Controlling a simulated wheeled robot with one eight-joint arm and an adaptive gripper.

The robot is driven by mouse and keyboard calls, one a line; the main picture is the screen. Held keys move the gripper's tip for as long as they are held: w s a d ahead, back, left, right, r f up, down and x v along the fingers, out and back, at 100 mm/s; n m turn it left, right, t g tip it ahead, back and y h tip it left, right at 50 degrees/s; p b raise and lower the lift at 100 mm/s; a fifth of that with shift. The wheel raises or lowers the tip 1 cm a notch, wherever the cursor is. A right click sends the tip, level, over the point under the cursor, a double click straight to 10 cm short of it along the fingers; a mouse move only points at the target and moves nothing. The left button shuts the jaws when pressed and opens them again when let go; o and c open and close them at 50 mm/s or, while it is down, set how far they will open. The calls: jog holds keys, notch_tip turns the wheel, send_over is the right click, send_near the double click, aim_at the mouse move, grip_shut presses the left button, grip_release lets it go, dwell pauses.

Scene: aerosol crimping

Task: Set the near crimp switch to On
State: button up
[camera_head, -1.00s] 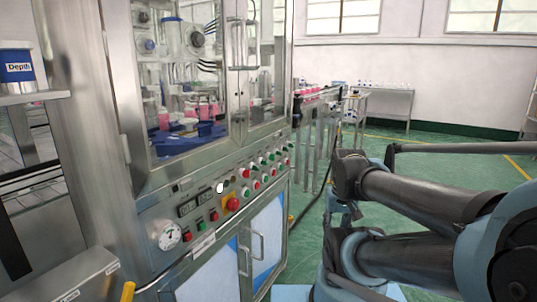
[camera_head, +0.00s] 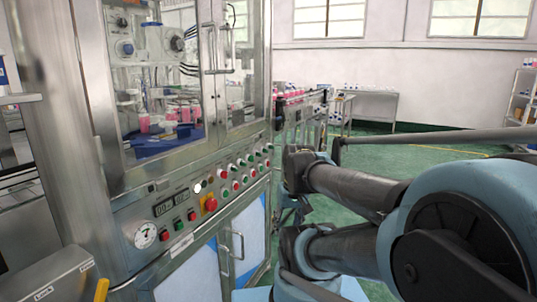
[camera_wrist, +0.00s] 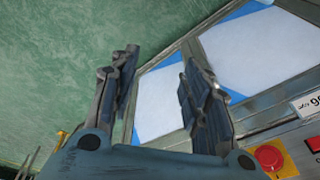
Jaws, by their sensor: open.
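The control panel (camera_head: 160,197) of the steel crimping machine runs across the front in the head view. It carries rows of small red, green and white buttons or switches (camera_head: 224,183) and a red emergency knob on a yellow base (camera_head: 210,203). Which one is the near crimp switch, and its setting, are too small to tell. In the wrist view my gripper (camera_wrist: 158,75) is open and empty, with its fingers wide apart in front of the cabinet doors. The red knob (camera_wrist: 270,157) shows at the lower right there, apart from the fingers.
A round gauge (camera_head: 145,236) and digital displays (camera_head: 171,203) sit on the panel's left part. Cabinet doors with handles (camera_head: 238,244) are below the panel. A conveyor (camera_head: 300,110) with pink-filled items extends behind. Green floor (camera_head: 400,165) is open to the right.

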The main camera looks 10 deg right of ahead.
jog(key=w+a+r+m+y, duration=0.1)
jog(key=w+a+r+y, duration=0.1)
jog(key=w, duration=0.3)
jog(key=w+a+r+y, duration=0.2)
jog(key=w, duration=0.3)
jog(key=t+y, duration=0.9)
jog(key=y, duration=0.1)
send_near(265, 150)
jog(key=x, duration=0.8)
jog(key=shift+w+d+f, duration=0.2)
jog(key=shift+w+f, duration=0.05)
jog(key=shift+w, duration=0.2)
grip_shut()
